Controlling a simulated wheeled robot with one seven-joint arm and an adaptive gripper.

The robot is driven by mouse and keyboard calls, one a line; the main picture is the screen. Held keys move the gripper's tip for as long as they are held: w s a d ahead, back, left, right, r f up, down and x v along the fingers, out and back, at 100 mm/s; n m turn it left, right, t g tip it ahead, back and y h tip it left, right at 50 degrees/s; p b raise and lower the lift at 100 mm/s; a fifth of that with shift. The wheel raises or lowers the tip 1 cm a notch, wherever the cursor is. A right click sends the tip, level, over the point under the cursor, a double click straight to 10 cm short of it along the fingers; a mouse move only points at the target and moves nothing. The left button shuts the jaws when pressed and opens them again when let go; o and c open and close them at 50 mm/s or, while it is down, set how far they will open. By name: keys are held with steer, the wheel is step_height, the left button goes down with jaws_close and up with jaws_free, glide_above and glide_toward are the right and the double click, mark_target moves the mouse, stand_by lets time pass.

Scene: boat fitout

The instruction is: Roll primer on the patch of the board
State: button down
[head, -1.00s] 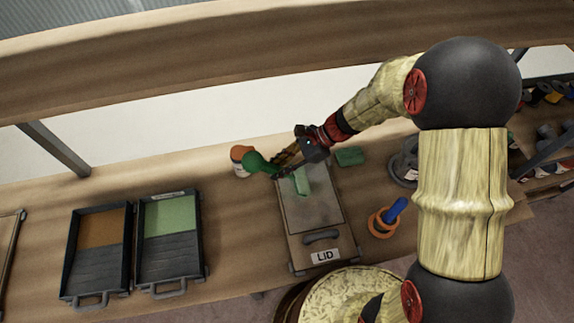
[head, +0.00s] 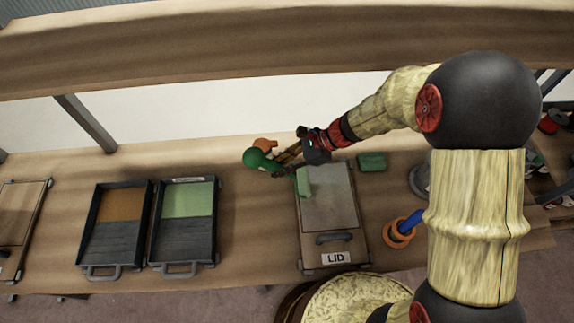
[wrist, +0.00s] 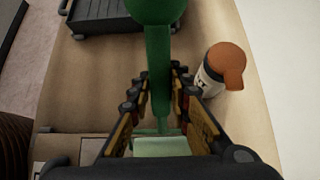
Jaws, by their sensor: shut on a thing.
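The board (head: 334,247), marked LID, lies on the bench with a handle near its front edge. Its grey patch (head: 332,205) covers the back part. My gripper (head: 290,160) is shut on the green handle of a roller (head: 256,159), which also shows between the fingers in the wrist view (wrist: 158,60). The pale green roller sleeve (head: 303,182) is at the left edge of the patch; it also shows low in the wrist view (wrist: 160,147). I cannot tell whether it touches the board. No separate primer coat is clear on the patch.
A tray with green liquid (head: 187,240) and a tray with brown liquid (head: 104,242) stand to the left. A green block (head: 371,162) and a blue-handled orange tool (head: 404,228) are to the right. A shelf edge runs above.

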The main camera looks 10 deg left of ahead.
stand_by(0.3)
steer(key=shift+r+p, duration=0.8)
steer(key=shift+f, duration=0.1)
steer(key=s+d, duration=0.2)
steer(key=s, duration=0.6)
steer(key=shift+s+d, duration=0.15)
steer(key=shift+s, duration=0.25)
steer(key=shift+f+b, duration=0.35)
steer(key=shift+f, duration=0.4)
